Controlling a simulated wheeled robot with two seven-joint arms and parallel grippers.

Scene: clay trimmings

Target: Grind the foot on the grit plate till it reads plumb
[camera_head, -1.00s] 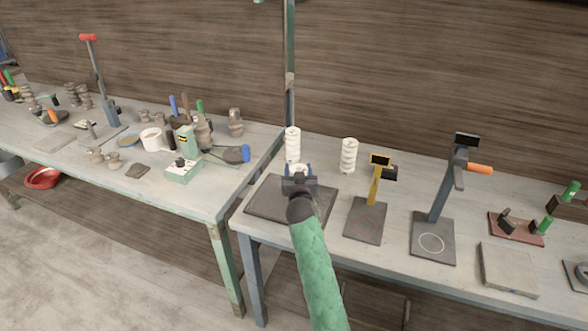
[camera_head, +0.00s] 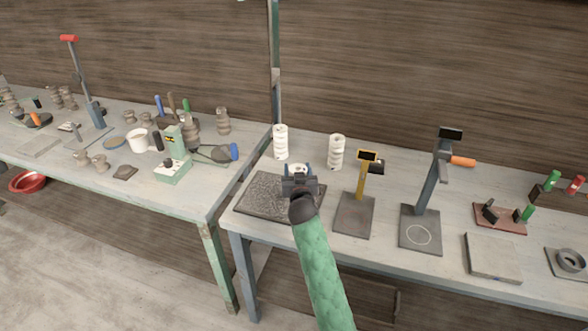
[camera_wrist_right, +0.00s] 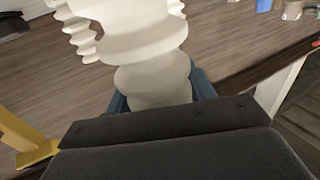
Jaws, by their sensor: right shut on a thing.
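The dark speckled grit plate (camera_head: 257,200) lies flat at the left end of the near bench. My right gripper (camera_head: 298,173) is over its back right part, its arm coming from below. In the right wrist view, its blue jaws are shut on a pale, rounded, ribbed piece (camera_wrist_right: 152,78). The gripper mostly hides this piece in the head view. I cannot tell whether its foot touches the plate. Two white ribbed columns, left (camera_head: 281,142) and right (camera_head: 336,152), stand upright behind the gripper. My left gripper is not in view. No plumb reading is legible.
Right of the plate stand a yellow post gauge (camera_head: 362,180) with a dark display and a taller grey post stand (camera_head: 428,185). A grey slab (camera_head: 492,257) lies further right.

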